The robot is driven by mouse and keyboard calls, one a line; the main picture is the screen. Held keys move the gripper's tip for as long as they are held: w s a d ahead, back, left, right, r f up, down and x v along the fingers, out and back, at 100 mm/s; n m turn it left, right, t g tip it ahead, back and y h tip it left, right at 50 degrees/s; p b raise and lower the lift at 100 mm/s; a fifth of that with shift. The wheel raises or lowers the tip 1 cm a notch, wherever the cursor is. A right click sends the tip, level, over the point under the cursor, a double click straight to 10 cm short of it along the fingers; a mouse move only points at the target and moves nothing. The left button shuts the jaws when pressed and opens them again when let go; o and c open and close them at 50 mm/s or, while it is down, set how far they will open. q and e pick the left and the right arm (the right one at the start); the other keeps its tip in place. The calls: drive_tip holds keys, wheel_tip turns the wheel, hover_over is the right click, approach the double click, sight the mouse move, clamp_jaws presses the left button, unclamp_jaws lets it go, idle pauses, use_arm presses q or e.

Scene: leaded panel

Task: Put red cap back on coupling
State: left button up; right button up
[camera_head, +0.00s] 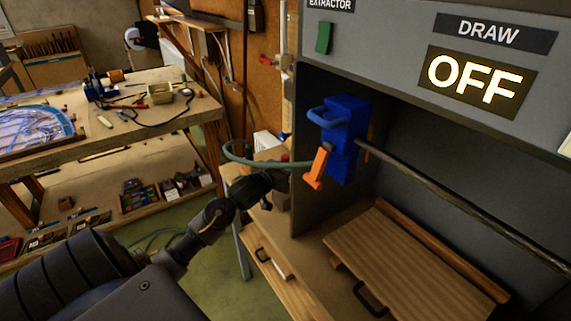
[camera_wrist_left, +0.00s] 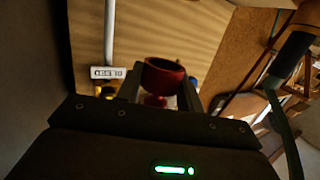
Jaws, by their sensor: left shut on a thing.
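My left gripper (camera_head: 281,178) reaches in from the lower left to beside the blue fitting. In the left wrist view its fingers (camera_wrist_left: 160,92) are shut on a red cap (camera_wrist_left: 163,76), a round cup shape with a narrower red part below. In the head view the cap is mostly hidden or too small to make out clearly. A blue block fitting (camera_head: 345,125) with an orange lever (camera_head: 317,168) stands at the cabinet's left opening, right of the gripper and apart from it. I cannot tell which part is the coupling. My right gripper is not in view.
A teal hose (camera_head: 232,155) loops left of the blue fitting, close to my gripper. A dark rod (camera_head: 430,188) runs right from the fitting. A wooden board (camera_head: 400,262) with a handle lies below. An "OFF" sign (camera_head: 474,80) glows above. A cluttered workbench (camera_head: 150,118) stands left.

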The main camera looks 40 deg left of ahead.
use_arm(q)
drive_tip(key=shift+f+b, duration=1.15)
drive_tip(key=shift+f, duration=1.15)
drive_tip(key=shift+p, duration=0.5)
drive_tip(key=shift+p, duration=0.35)
drive_tip(key=shift+f+b, duration=0.5)
drive_tip(key=shift+f, duration=1.05)
drive_tip(key=o, duration=1)
